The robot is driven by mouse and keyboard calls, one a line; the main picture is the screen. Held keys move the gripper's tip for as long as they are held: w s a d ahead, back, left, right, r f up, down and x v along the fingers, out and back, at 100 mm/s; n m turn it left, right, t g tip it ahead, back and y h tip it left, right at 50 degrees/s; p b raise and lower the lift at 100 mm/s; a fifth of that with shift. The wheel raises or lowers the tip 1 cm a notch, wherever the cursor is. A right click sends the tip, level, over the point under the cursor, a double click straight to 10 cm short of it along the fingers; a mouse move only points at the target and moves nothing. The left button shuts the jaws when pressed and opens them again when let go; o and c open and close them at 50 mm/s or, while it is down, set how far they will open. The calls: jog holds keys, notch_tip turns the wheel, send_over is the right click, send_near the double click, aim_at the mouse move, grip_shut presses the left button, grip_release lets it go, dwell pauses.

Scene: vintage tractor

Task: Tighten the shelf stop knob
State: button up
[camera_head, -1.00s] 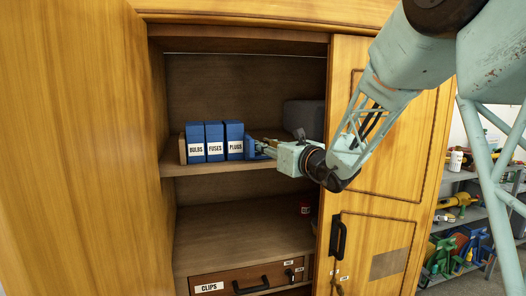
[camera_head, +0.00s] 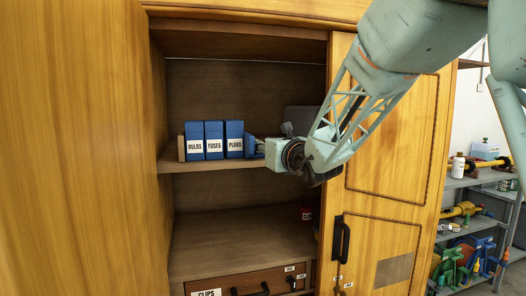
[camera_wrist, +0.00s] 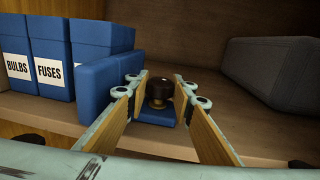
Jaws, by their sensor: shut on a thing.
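The shelf stop is a blue bracket (camera_wrist: 98,88) standing against the right end of the row of blue boxes. Its dark round knob (camera_wrist: 159,92) sits on the blue foot at the right in the wrist view. My gripper (camera_wrist: 160,80) is shut on the knob, one wood-faced finger on each side of it. In the head view the stop (camera_head: 251,147) shows just right of the PLUGS box, and my wrist hides the knob there.
Blue boxes labelled BULBS (camera_head: 195,141), FUSES (camera_head: 214,140) and PLUGS (camera_head: 234,139) stand left of the stop on the cabinet shelf (camera_head: 205,165). A grey rounded case (camera_wrist: 275,72) lies to the right. The right cabinet door (camera_head: 385,150) is beside my arm.

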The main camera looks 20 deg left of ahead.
jog(key=shift+r+b, duration=0.1)
jog(key=shift+b, duration=0.7)
jog(key=o, duration=0.6)
jog(key=shift+m, duration=0.3)
jog(key=shift+n+g+y+p, duration=1.1)
jog(key=shift+n+g+p, duration=0.15)
jog(key=shift+p, duration=2.9)
jog(key=shift+n+g+y+p, duration=1.4)
jog(key=shift+n+g+p, duration=0.7)
jog(key=shift+p, duration=2)
